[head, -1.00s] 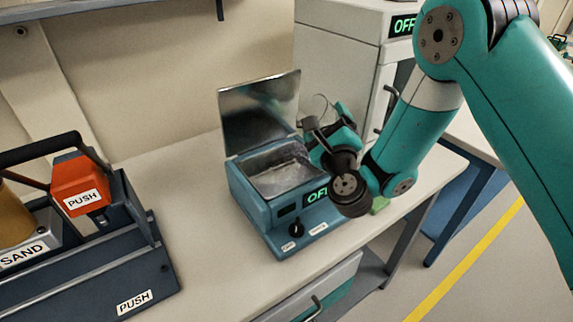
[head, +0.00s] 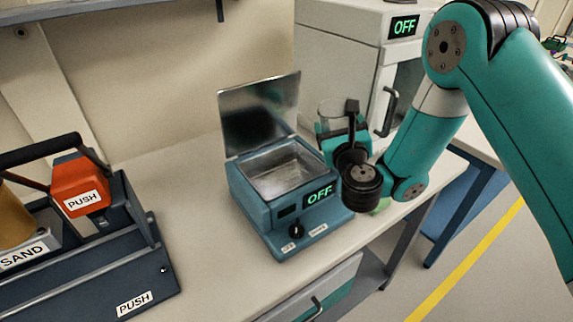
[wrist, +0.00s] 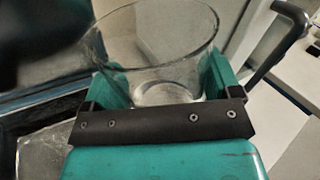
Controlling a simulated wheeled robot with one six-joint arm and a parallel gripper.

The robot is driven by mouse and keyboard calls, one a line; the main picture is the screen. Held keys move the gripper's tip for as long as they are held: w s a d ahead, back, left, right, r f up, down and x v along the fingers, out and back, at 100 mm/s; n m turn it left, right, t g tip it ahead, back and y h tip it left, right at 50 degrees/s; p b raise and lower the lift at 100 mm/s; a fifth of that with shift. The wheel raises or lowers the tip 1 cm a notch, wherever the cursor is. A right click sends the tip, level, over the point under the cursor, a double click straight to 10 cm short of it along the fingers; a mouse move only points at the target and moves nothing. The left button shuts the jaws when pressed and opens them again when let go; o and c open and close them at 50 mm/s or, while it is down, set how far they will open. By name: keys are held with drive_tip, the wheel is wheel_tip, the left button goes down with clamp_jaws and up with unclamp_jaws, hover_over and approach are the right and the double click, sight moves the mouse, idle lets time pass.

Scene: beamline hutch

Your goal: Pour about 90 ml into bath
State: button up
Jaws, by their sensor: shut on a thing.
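The bath (head: 250,203) is a blue box on the bench with its shiny lid (head: 262,112) raised and its metal basin open. Its display reads OFF. My gripper (head: 338,136) is shut on a clear glass beaker (head: 331,112), just right of the bath and above the bench. The beaker looks roughly upright. In the wrist view, the beaker (wrist: 160,60) sits between the two teal fingers with its wide rim up. How much liquid it holds I cannot tell. Clear water seems to lie in the basin, its level unclear.
A pale cabinet (head: 345,60) with an OFF display and a dark handle stands behind the beaker. A blue rack (head: 90,270) with an orange PUSH block (head: 80,185) and a SAND label is at left. A small green thing (head: 382,205) lies partly hidden below my gripper.

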drive_tip(key=shift+w+d+m+g+p, duration=0.1)
drive_tip(key=shift+d+m+g+p, duration=0.05)
drive_tip(key=shift+d+m+p, duration=0.3)
drive_tip(key=shift+d+m+g+p, duration=0.15)
drive_tip(key=shift+m+p, duration=0.1)
drive_tip(key=shift+m, duration=0.3)
drive_tip(key=shift+f+m, duration=0.25)
drive_tip(key=shift+m, duration=0.05)
idle(1.8)
